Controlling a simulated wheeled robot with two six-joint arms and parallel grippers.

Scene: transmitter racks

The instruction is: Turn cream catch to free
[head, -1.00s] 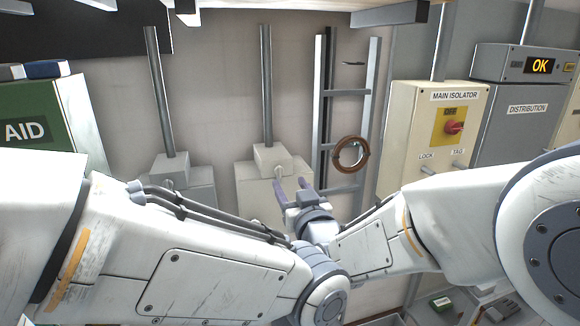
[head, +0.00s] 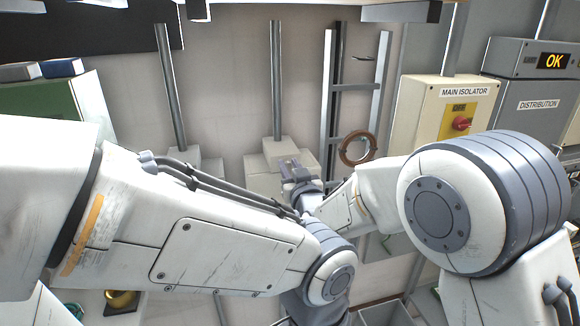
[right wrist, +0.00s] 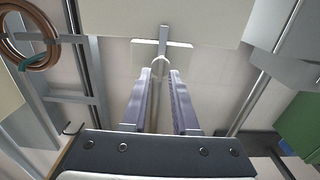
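A cream box (head: 288,150) with a grey conduit rising from it hangs on the back wall, partly behind my right gripper (head: 290,170). In the head view the catch is hidden by the gripper. My left arm crosses the front from the left; its gripper is not in view.
To the right are a copper ring (head: 357,148) on a metal rack, the cream main isolator (head: 440,110) with a red knob, and the grey distribution box (head: 530,110). A green box (head: 50,100) stands at the left. A second conduit (head: 170,90) runs left of the catch.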

